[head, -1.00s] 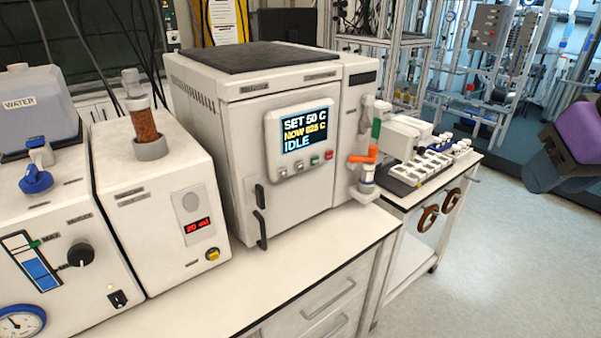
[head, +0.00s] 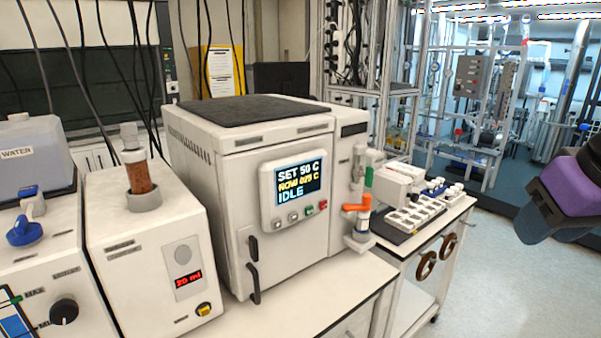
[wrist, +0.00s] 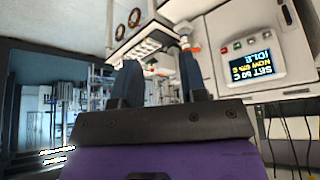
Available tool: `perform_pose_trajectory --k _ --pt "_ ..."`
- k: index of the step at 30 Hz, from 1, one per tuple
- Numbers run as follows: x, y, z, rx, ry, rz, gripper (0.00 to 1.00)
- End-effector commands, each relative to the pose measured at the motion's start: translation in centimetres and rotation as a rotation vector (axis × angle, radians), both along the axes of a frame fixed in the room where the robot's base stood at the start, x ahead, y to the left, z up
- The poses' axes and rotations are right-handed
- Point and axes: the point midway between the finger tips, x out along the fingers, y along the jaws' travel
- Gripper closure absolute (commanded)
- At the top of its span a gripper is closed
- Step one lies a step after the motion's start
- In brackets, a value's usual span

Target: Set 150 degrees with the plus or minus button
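The white reactor cabinet (head: 205,150) stands on the bench in the middle of the head view. Its control panel has a screen (head: 298,180) reading SET 50 C, a yellow NOW line of about 025 C, and IDLE. Below it are two small grey buttons (head: 284,222), a green button (head: 309,210) and a red button (head: 323,205); the grey buttons' signs are too small to read. My gripper (wrist: 160,78) has its two dark fingers apart with nothing between them. The screen (wrist: 252,66) appears upside down in the wrist view. In the head view my gripper (head: 540,215) is at the right, well away from the panel.
An orange-handled valve (head: 357,205) juts out at the cabinet's right side. A black door handle (head: 253,270) is at its lower left. A side table with a white vial rack (head: 415,212) stands to the right. The floor (head: 505,270) beyond it is clear.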

Motion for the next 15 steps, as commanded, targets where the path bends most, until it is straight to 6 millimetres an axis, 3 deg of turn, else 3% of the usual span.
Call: perform_pose_trajectory --k 6,12,15 --pt "0.00 0.00 0.00 0.000 0.000 0.000 0.61" --pt "0.00 0.00 0.00 0.000 0.000 0.000 1.00" --pt "0.00 0.00 0.00 0.000 0.000 0.000 1.00"
